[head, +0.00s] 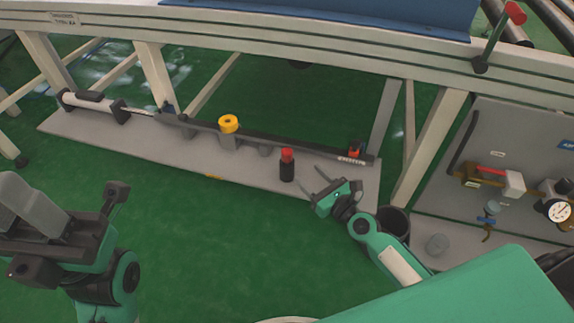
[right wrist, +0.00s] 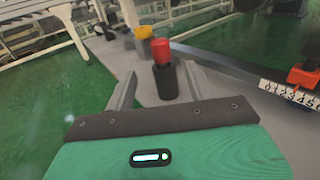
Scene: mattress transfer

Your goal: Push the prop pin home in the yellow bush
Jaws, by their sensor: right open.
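The yellow bush (head: 229,123) sits on a grey block on the shelf, against the long dark rail; it also shows in the right wrist view (right wrist: 144,33), behind the pin. The prop pin, red-topped with a black lower part (head: 287,164), stands upright on the shelf, apart from the bush and to its right. In the right wrist view the pin (right wrist: 162,65) is seen between my open fingers, beyond their tips. My right gripper (head: 314,180) is open and empty, right of the pin. My left gripper (head: 70,195) is at the lower left, away from the shelf; its fingertips are unclear.
The dark rail (head: 285,141) runs along the grey shelf (head: 150,145), with a red part (head: 355,149) and a numbered scale at its right end. A dark cup (head: 393,225) stands by my right arm. A valve-and-gauge panel (head: 510,150) is at right. The green floor in front is clear.

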